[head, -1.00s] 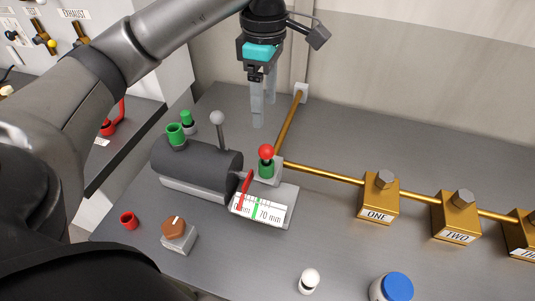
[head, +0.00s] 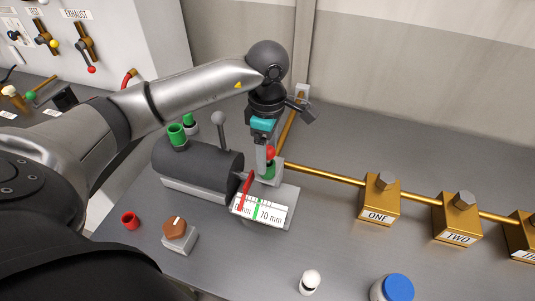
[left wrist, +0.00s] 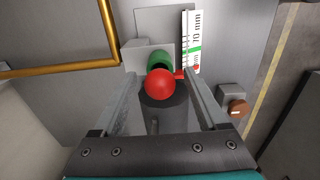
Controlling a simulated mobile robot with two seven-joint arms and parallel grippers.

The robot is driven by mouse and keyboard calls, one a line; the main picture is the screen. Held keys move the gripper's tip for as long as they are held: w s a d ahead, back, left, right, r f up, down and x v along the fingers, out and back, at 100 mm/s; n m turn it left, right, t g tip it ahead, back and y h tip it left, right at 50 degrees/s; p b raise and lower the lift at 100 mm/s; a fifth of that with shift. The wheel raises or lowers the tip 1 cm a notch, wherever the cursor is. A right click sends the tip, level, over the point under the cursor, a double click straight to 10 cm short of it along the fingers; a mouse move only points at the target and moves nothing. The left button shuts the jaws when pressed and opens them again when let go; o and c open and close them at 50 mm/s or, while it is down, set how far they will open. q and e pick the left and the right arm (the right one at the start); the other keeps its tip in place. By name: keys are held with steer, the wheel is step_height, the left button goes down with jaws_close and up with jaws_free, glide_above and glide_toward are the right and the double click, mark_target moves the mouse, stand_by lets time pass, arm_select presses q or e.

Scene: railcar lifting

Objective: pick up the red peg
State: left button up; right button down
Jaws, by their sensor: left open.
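The red peg (head: 271,152) shows as a round red head above a green collar (head: 269,170) on a small pale block beside the dark cylinder. My left gripper (head: 262,166) points down at it, its fingers close beside the red head. In the left wrist view the red head (left wrist: 160,84) lies between the two spread fingers, with gaps on both sides, and the green collar (left wrist: 158,60) shows behind it. The left gripper is open and empty. The peg's shaft is hidden. My right gripper is not in view.
A dark cylinder (head: 200,166) with a grey ball-topped lever (head: 219,118) stands just left. A gauge plate (head: 268,212) with a red pointer lies in front. A brass pipe (head: 325,174) runs right to brass blocks (head: 379,201). A red cup (head: 131,221) stands front left.

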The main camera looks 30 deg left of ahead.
arm_select(q)
steer(key=shift+f, duration=0.2)
jaws_close()
stand_by(0.5)
